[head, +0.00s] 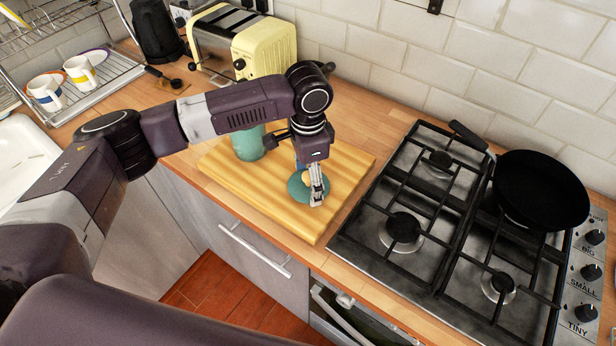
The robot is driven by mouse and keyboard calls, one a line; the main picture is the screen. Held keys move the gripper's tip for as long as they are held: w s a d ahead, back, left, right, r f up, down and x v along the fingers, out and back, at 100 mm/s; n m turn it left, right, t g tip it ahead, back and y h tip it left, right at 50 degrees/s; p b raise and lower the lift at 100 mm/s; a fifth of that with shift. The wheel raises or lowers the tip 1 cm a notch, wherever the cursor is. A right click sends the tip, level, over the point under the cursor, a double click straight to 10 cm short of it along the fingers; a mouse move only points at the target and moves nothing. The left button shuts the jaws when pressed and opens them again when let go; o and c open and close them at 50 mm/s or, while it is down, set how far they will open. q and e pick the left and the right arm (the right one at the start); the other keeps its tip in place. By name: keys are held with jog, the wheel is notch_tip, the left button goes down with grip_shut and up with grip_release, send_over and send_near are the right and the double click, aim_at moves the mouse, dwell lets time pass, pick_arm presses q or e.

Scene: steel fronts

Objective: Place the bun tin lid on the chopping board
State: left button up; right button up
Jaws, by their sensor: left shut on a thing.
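The chopping board (336,168) is a pale striped wooden board on the worktop, left of the hob. My left gripper (316,196) points down over the board and is shut on the bun tin lid (299,187), a round teal disc with a pale knob partly hidden by the fingers. The lid is at or just above the board's surface; I cannot tell whether it touches. A teal tin (247,143) stands at the back left of the board, partly hidden behind my left arm. My right gripper is not in view.
A gas hob (403,228) with a black frying pan (541,190) lies to the right. A yellow toaster (240,45) and a black kettle (157,32) stand behind. A rack with mugs (80,72) is at the left. The board's right part is clear.

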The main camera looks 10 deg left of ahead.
aim_at(308, 175)
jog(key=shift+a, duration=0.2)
pick_arm(q)
jog(key=o, duration=1.4)
jog(key=shift+f, duration=0.1)
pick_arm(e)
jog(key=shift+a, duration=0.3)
pick_arm(q)
notch_tip(308, 175, up, 11)
jog(key=b, duration=0.2)
jog(key=shift+b, duration=0.4)
jog(key=shift+r, duration=0.65)
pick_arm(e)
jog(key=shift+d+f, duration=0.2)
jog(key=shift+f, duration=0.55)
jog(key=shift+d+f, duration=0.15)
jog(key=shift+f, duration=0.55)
